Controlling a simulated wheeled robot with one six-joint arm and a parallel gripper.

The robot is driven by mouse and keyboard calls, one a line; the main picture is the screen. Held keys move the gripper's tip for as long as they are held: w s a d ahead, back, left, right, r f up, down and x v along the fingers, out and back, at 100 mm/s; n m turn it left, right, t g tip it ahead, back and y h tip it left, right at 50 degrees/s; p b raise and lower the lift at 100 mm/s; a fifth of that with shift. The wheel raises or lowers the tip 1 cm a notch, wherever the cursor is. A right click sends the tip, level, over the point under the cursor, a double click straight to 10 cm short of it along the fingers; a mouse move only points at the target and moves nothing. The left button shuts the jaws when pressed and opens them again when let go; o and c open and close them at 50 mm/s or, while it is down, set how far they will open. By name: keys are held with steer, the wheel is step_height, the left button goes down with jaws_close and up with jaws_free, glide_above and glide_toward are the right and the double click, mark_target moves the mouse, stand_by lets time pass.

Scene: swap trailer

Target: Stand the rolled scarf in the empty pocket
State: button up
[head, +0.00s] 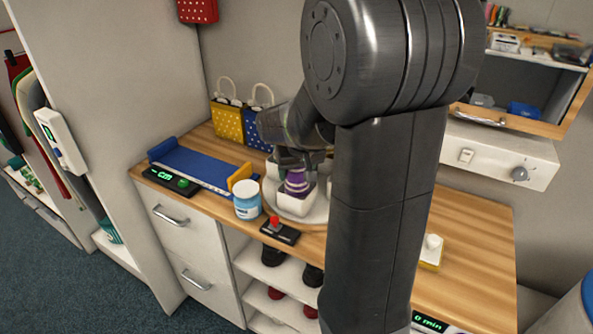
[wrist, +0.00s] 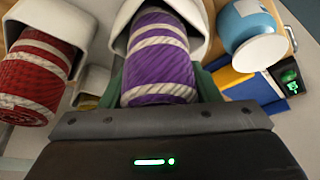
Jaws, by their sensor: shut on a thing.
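A purple and white striped rolled scarf (head: 297,184) stands in the head view with its lower end at a white pocket (head: 292,204) on a round carrier. In the wrist view the scarf (wrist: 160,62) has its far end inside the mouth of a white pocket (wrist: 203,14). My gripper (head: 295,160) is shut on the scarf's near end; its fingertips are mostly hidden in both views. A red and white rolled scarf (wrist: 36,78) sits in the neighbouring white pocket (wrist: 62,18). How deep the purple scarf sits is hard to tell.
A blue and white jar (head: 247,200) stands close left of the carrier (head: 308,218). A red-button box (head: 280,231) lies at the counter's front edge. Yellow and blue bags (head: 228,124) stand behind. The counter right of my arm is mostly clear.

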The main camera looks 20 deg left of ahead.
steer(key=shift+f, duration=0.2)
steer(key=o, duration=1)
steer(key=shift+r, duration=0.1)
steer(key=v, duration=1.2)
steer(key=shift+r, duration=0.15)
